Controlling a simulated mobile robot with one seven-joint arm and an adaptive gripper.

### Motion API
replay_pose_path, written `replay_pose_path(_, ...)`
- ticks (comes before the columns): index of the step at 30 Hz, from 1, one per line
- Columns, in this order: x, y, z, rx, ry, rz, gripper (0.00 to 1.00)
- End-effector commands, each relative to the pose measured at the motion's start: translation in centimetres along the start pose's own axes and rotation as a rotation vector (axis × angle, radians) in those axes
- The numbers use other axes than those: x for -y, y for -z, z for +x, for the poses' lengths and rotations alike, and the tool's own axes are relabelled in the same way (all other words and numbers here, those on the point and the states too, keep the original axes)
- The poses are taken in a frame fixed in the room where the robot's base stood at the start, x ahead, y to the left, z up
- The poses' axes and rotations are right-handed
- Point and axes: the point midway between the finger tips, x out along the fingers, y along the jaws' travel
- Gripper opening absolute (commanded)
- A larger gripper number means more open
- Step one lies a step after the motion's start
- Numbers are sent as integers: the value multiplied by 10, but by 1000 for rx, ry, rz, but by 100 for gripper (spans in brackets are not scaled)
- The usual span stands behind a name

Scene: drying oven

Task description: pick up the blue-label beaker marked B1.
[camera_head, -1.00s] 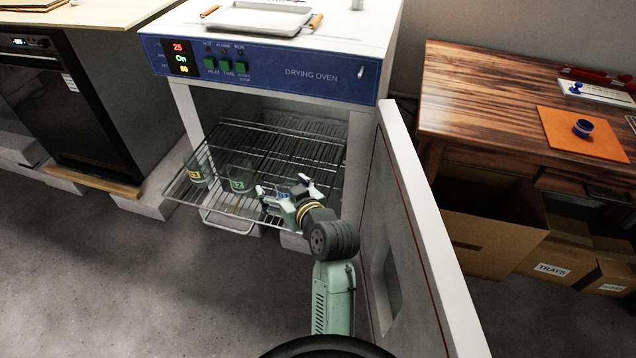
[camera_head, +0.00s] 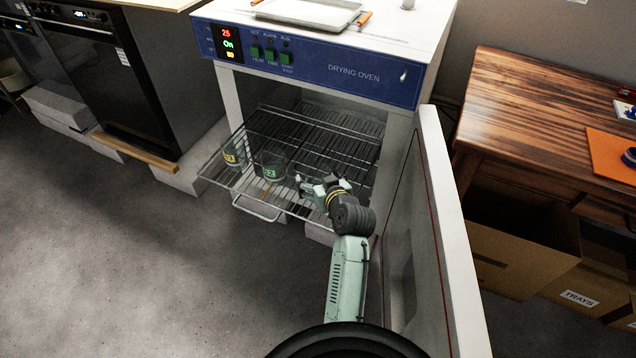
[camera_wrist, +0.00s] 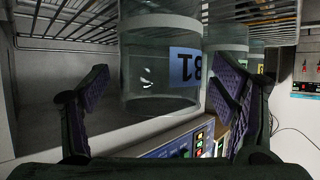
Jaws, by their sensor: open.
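The blue-label beaker marked B1 (camera_wrist: 149,72) is clear glass and fills the middle of the wrist view, where the picture is upside down. Its blue label (camera_wrist: 185,66) faces the camera. My gripper (camera_wrist: 162,84) is open, with one dark finger on each side of the beaker; I cannot tell whether either finger touches it. In the head view, my gripper (camera_head: 323,186) is at the front right of the pulled-out wire rack (camera_head: 228,183) and mostly hides B1 there.
A green-label beaker (camera_head: 270,166) and a yellow-label beaker (camera_head: 233,154) stand in a row to the left on the rack. The open oven door (camera_head: 447,240) stands close to the right of my arm. The oven front (camera_head: 320,67) is above the rack.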

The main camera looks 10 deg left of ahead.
Motion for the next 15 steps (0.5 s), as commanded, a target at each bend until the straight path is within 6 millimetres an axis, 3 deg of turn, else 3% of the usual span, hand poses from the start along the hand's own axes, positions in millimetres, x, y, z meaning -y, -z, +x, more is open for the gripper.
replay_pose_path(10, 0, -1, 10, 0, 0, 0, 79)
replay_pose_path(15, 0, -1, 10, 0, 0, 0, 67)
